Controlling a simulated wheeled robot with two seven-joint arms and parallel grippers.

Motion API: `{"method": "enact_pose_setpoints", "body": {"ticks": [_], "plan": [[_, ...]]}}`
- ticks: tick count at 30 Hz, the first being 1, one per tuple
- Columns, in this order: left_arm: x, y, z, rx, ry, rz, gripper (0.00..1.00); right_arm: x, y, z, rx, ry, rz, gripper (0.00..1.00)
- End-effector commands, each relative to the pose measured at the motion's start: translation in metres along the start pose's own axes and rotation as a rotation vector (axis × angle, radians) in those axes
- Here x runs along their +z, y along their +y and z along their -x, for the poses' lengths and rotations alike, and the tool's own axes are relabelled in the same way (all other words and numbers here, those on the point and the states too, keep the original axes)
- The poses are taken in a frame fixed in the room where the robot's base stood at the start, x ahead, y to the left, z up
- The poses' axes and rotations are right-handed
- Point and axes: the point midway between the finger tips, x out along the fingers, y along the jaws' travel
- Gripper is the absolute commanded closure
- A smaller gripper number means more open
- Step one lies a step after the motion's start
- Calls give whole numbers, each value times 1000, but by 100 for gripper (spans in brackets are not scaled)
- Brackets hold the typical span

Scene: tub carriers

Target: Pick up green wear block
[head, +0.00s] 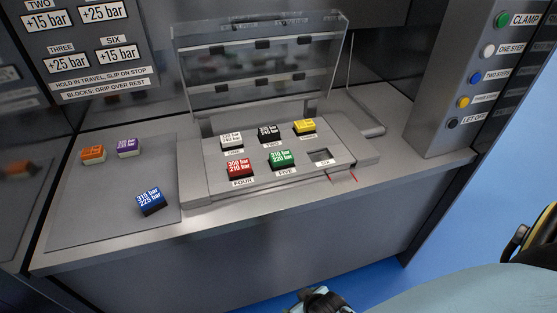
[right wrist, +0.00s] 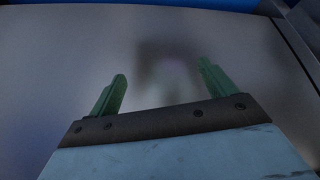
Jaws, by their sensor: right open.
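The green wear block (head: 282,159), marked 310 bar and 220 bar, sits in position FIVE in the front row of the grey block panel (head: 219,186). It is between the red block (head: 240,168) and the empty slot SIX (head: 322,156). In the right wrist view my right gripper (right wrist: 162,70) has its two green fingers spread apart with nothing between them. It faces a plain grey surface with a blurred dark reflection, and no block shows there. My left gripper is not in view.
A clear hinged cover (head: 262,62) stands raised behind the panel. White, black and yellow (head: 305,126) blocks fill the back row. Orange (head: 93,154), purple (head: 128,148) and blue (head: 151,201) blocks lie on the left mat. A button column (head: 455,90) stands at right.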

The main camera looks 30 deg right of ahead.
Motion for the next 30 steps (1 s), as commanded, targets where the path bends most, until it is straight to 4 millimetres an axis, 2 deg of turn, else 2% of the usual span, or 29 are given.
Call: {"method": "enact_pose_setpoints", "body": {"ticks": [1, 3, 6, 9, 11, 12, 15, 16, 18, 21, 30], "plan": [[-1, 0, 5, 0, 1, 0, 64, -41, 7, 18, 14, 61, -18, 16], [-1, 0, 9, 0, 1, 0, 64, -88, 18, 44, 36, 133, -44, 16], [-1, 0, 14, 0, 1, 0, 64, -148, 34, 88, 67, 234, -81, 16], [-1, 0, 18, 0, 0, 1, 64, -192, 49, 132, 97, 317, -112, 16], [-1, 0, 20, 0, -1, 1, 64, -211, 56, 155, 112, 358, -128, 16], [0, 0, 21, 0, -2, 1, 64, -233, 66, 169, 131, 422, -152, 16], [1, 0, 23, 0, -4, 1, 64, -276, 88, 197, 172, 570, -203, 16], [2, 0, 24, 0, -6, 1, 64, -284, 93, 204, 181, 599, -213, 16], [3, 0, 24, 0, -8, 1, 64, -297, 101, 214, 194, 649, -229, 16], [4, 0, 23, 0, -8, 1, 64, -309, 107, 214, 203, 679, -237, 16], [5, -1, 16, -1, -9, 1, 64, -340, 121, 173, 204, 678, -236, 16]]}}
